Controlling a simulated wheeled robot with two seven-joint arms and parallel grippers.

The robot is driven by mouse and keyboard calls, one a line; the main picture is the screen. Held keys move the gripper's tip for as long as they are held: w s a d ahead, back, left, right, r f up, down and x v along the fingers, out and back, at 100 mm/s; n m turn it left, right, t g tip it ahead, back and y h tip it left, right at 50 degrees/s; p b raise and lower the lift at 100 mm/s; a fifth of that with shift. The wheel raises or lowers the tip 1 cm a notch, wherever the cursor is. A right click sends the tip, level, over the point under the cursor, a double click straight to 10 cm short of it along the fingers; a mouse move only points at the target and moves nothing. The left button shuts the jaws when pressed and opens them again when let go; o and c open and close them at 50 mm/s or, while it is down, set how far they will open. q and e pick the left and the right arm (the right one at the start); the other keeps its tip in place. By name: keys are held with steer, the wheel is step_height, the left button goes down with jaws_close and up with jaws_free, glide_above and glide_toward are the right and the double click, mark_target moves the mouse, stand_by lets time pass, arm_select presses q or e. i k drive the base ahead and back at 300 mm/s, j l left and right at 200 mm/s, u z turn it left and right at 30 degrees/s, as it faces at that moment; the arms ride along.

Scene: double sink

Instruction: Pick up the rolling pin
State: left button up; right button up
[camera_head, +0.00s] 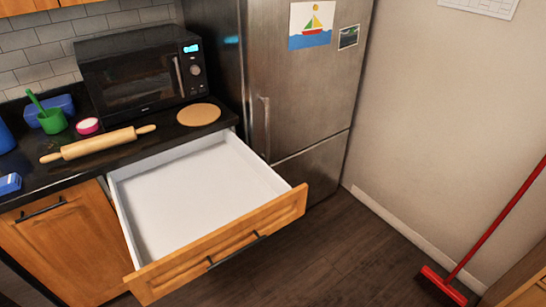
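The wooden rolling pin (98,144) lies on the dark countertop (58,179), left of centre in the head view. It is slightly slanted, with its right handle toward the microwave front and its left handle near the counter's left part. Nothing rests on it and it is fully visible. Neither of my grippers shows in the head view.
An open, empty white drawer (200,185) juts out below the counter. A black microwave (135,80), round wooden board (198,115), green cup (52,121), and pink-and-white container (88,126) are around the pin. The fridge (290,80) stands right; a red broom (500,215) leans farther right.

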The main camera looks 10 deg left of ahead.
mark_target(77, 149)
steer(key=u, duration=1.65)
